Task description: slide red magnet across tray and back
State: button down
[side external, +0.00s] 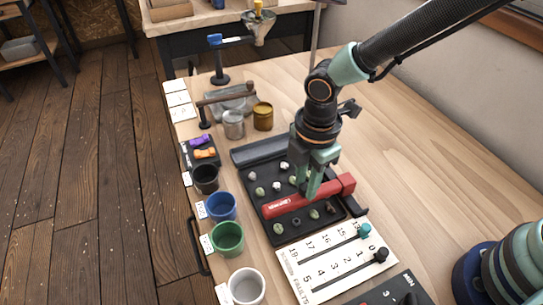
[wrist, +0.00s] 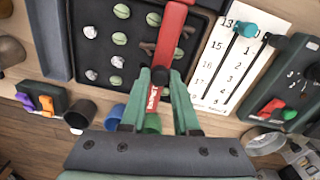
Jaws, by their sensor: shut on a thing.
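The red magnet (side external: 290,205) is a long bar with white lettering and a wider block at its right end. It lies across the black tray (side external: 278,239) among several pale green and whitish beans. In the wrist view the red magnet (wrist: 173,25) runs lengthwise along the tray (wrist: 104,28), near its right side. My gripper (side external: 310,195) comes down from above onto the middle of the bar. In the wrist view my gripper (wrist: 160,80) is shut on the magnet at a dark knob. The fingers hide part of the bar.
A white numbered slider panel (side external: 318,268) with teal and black knobs sits close in front of the tray. Black, blue (side external: 221,206), green (side external: 228,238) and white (side external: 246,286) cups line the left edge. Steel and brass cups (side external: 263,116) stand behind.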

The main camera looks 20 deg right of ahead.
jog(key=shift+s+a, duration=0.1)
jog(key=shift+s, duration=1.15)
jog(key=c, duration=0.7)
grip_release()
jog(key=shift+o, duration=0.2)
notch_tip(320, 180, up, 12)
jog(key=shift+s, duration=0.15)
jog(key=d+r+m+t, duration=0.2)
jog(key=d+r+m, duration=0.1)
jog(key=d+m, duration=0.7)
jog(key=d+r+m+t, duration=0.3)
jog(key=d+m, duration=0.6)
jog(key=d, duration=0.5)
jog(key=shift+d+m, duration=0.35)
jog(key=shift+m, duration=0.05)
